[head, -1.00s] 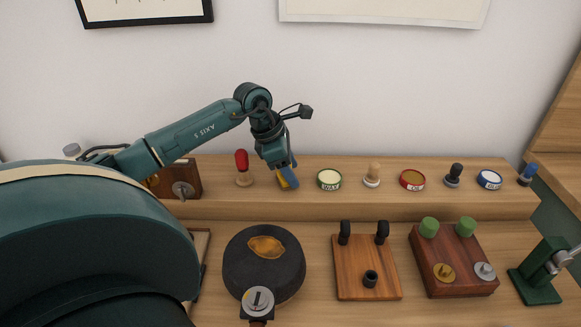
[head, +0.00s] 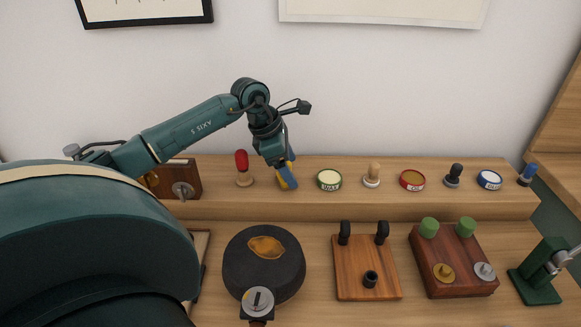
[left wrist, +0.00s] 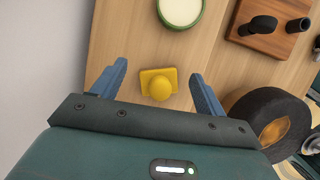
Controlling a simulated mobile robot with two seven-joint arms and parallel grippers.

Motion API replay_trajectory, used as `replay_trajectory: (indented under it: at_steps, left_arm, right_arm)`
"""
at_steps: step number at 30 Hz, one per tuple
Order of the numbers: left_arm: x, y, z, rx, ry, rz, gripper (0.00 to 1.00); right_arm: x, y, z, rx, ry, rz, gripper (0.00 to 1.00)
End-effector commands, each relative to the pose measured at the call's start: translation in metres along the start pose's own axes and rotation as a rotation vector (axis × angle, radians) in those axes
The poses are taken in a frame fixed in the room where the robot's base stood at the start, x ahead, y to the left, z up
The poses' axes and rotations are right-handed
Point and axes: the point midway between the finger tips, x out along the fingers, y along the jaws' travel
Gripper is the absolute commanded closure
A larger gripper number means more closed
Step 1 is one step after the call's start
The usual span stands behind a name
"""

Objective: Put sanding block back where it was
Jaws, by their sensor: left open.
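A yellow block with a round knob (left wrist: 158,84), which looks like the sanding block, stands on the raised wooden shelf. In the head view the yellow block (head: 284,183) is partly hidden by my left gripper (head: 287,174). In the left wrist view my left gripper (left wrist: 158,74) is open. Its blue fingers are on either side of the block, with a visible gap on each side. My right gripper is not in view.
On the shelf (head: 330,204), a red-topped tool (head: 242,168) stands left of the block and a green-rimmed tin (head: 329,180) stands right. Below are a dark round pad (head: 240,275), a wooden board (head: 350,275) and a green clamp (head: 538,275).

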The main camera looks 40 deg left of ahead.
Motion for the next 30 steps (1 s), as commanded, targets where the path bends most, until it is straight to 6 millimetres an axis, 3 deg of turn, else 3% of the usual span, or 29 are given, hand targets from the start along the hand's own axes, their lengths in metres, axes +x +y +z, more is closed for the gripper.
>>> replay_trajectory:
  at_steps: [9, 15, 21, 30]
  left_arm:
    - [-0.069, 0.001, 0.000, 0.001, 0.002, 0.005, 0.27]
    - [-0.099, 0.000, 0.000, 0.000, 0.000, 0.002, 0.27]
    - [-0.109, 0.000, 0.000, 0.000, 0.000, 0.000, 0.27]
    - [-0.110, 0.000, 0.000, 0.000, 0.000, 0.000, 0.27]
  right_arm:
    - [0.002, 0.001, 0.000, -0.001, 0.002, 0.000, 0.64]
    - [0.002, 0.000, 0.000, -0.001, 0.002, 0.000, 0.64]
    - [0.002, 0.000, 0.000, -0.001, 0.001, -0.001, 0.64]
    - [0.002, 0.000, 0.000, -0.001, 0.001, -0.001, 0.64]
